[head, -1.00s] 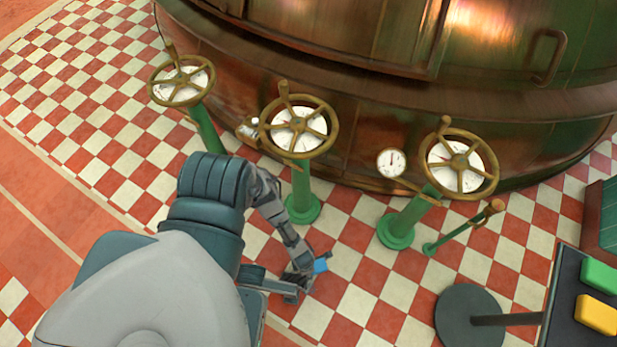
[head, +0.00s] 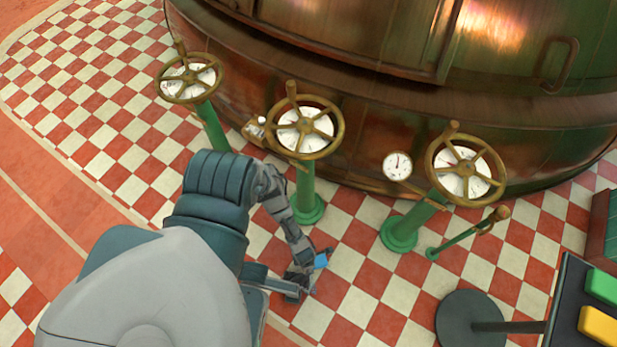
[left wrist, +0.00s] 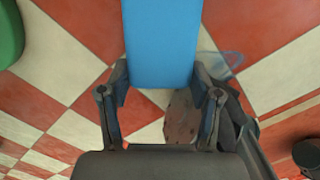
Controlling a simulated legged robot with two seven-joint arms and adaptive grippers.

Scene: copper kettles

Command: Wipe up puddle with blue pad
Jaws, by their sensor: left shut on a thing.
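My left gripper (head: 313,273) is low over the red and cream checkered floor, in front of the valve pedestals. It is shut on the blue pad (head: 321,261). In the left wrist view the pad (left wrist: 160,45) reaches out between the two fingers (left wrist: 160,105). A faint, clear bluish patch (left wrist: 232,64), perhaps the edge of the puddle, shows just right of the pad there; the pad may hide more of it. I cannot tell whether the pad touches the floor. The puddle cannot be made out in the head view. My right gripper is not in view.
Green pedestals with brass handwheels (head: 304,127) stand along the copper kettle (head: 350,120). A low green lever (head: 467,233) and a dark round base (head: 470,320) are to the right. A panel with green and yellow blocks (head: 598,325) is at lower right. Floor at left is open.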

